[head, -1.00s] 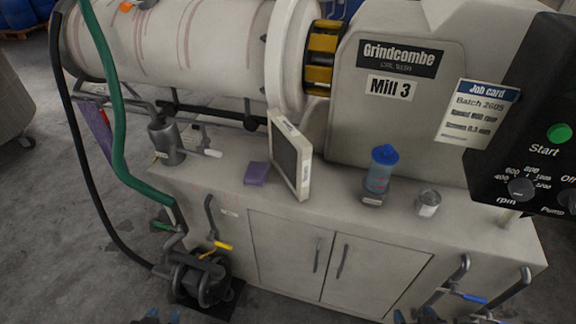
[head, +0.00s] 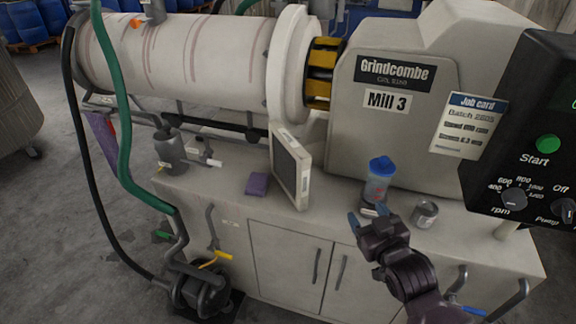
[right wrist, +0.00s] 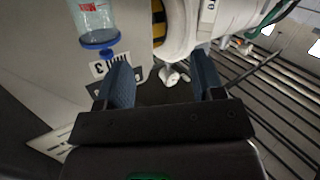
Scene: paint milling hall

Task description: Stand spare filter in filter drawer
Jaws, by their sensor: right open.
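I cannot make out an open filter drawer; the cabinet front shows two shut doors (head: 285,262). My left gripper is out of view.
The cabinet top (head: 225,180) also holds a blue-capped bottle (head: 377,184), a metal can (head: 425,213), a purple cloth (head: 258,184) and a grey pot (head: 169,147). A control panel (head: 525,150) juts in at the right. A green hose (head: 123,130) hangs at the left.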

